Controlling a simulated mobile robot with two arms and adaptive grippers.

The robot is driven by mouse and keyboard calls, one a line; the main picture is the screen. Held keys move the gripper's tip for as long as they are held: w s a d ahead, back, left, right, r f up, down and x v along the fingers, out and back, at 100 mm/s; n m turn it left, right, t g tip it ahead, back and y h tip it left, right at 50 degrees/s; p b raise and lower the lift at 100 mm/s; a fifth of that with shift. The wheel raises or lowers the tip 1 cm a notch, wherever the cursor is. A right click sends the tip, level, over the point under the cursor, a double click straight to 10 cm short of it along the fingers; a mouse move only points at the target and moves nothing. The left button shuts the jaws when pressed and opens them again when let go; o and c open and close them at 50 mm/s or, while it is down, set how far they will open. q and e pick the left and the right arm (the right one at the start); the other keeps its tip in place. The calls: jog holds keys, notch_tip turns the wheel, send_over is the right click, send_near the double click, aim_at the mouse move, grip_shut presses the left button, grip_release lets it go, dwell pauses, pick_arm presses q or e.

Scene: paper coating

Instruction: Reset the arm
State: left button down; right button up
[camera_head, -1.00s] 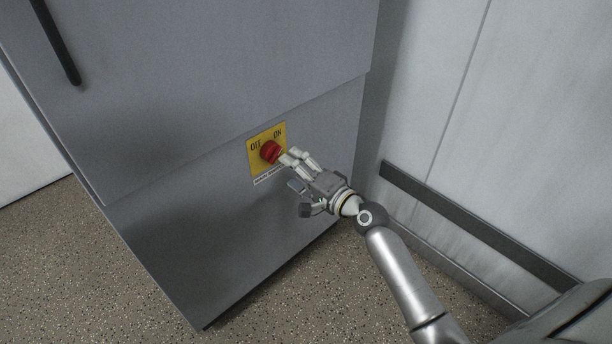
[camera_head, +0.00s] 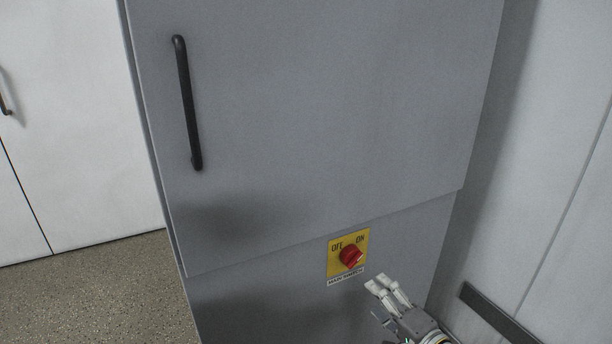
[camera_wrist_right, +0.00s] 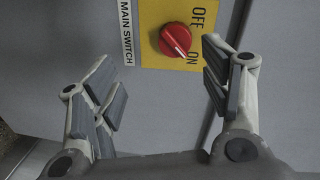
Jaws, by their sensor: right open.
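My right gripper (camera_head: 384,290) is at the lower right of the head view, in front of the grey cabinet and apart from the red switch knob (camera_head: 351,256). In the right wrist view the right gripper (camera_wrist_right: 160,85) is open and empty, its fingers spread on either side of the view. The red knob (camera_wrist_right: 175,40) sits on a yellow plate (camera_wrist_right: 152,50) marked OFF and ON, beside a MAIN SWITCH label. In the wrist view, the knob's white mark points towards ON. My left gripper is not in view.
The grey cabinet (camera_head: 310,110) has a black vertical handle (camera_head: 188,105) on its upper door. A pale wall with a dark rail (camera_head: 497,315) stands close on the right. Speckled floor (camera_head: 95,295) and white doors (camera_head: 70,130) show on the left.

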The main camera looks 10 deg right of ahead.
jog(key=s+a+f+n+g, duration=0.1)
jog(key=s+f+n+g, duration=0.1)
jog(key=s+f, duration=0.35)
jog(key=s+a+f+n+g+h, duration=0.1)
jog(key=s+a+f+n+g, duration=0.1)
jog(key=f, duration=0.6)
jog(key=s+a+f+n+g, duration=0.1)
jog(key=s+f+n+g, duration=0.2)
jog(key=f, duration=0.4)
jog(key=s+f+n+g+h, duration=0.45)
jog(key=s+f, duration=0.95)
jog(key=s, duration=0.4)
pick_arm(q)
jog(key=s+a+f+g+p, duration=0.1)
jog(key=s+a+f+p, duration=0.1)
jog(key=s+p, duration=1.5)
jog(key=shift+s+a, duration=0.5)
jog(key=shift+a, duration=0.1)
pick_arm(e)
jog(key=s+d+f+n+g, duration=0.1)
jog(key=s+d, duration=0.1)
jog(key=s, duration=0.8)
jog(key=s+d+f+n+g, duration=0.1)
jog(key=s+d+g, duration=0.1)
jog(key=s, duration=0.8)
jog(key=shift+s+d+f, duration=0.2)
jog(key=shift+d+f, duration=0.05)
jog(key=shift+f, duration=0.15)
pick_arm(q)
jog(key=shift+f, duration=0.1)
